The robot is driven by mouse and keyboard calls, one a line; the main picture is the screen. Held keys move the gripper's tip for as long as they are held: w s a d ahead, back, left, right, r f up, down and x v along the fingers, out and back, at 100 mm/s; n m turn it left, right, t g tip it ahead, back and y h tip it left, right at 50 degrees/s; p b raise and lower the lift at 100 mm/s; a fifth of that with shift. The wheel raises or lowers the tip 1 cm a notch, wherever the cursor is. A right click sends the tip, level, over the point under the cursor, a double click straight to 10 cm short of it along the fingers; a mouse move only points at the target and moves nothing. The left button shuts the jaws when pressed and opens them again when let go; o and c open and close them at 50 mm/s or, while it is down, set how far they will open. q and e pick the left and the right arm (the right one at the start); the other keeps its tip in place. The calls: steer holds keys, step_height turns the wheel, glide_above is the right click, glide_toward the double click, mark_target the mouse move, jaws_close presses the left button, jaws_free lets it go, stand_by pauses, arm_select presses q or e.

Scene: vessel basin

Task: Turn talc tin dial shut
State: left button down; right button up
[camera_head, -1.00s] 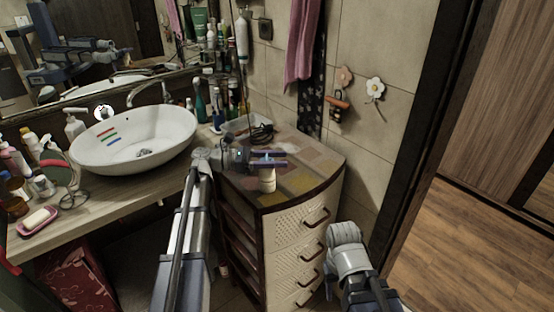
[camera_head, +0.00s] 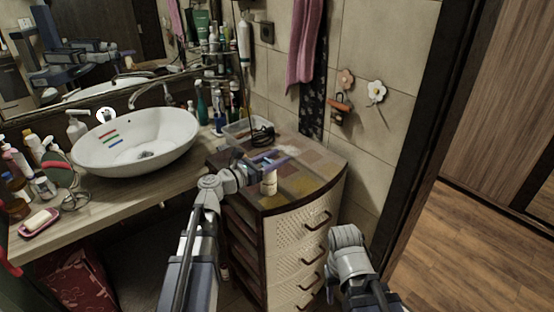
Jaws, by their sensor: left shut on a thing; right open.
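The talc tin (camera_head: 269,185) is a small cream cylinder standing upright on top of the drawer cabinet, near its front edge. My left gripper (camera_head: 268,163) comes in from the left, its blue fingers slanting across the tin's top. It is shut on the tin at the top. The dial is hidden by the fingers, so its setting cannot be told. My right gripper (camera_head: 330,288) is low at the front right, beside the cabinet and apart from the tin. It is open, and mostly hidden by its own wrist.
The cabinet top (camera_head: 315,168) is clear to the right of the tin. A clear plastic box (camera_head: 238,133) and a black cable (camera_head: 262,136) lie behind it. A white basin (camera_head: 135,148) stands left on the wooden counter. A pink towel (camera_head: 303,55) hangs on the wall behind.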

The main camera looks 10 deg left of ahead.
mark_target(267, 162)
arm_select(q)
steer(key=shift+n+t+y, duration=0.4)
steer(key=shift+n+y, duration=0.1)
steer(key=shift+y, duration=0.1)
steer(key=shift+w+a, duration=0.1)
steer(key=shift+a, duration=0.05)
steer(key=shift+c, duration=1.5)
jaws_free()
steer(key=v, duration=0.7)
steer(key=shift+s+a, duration=0.15)
steer(key=shift+s, duration=0.25)
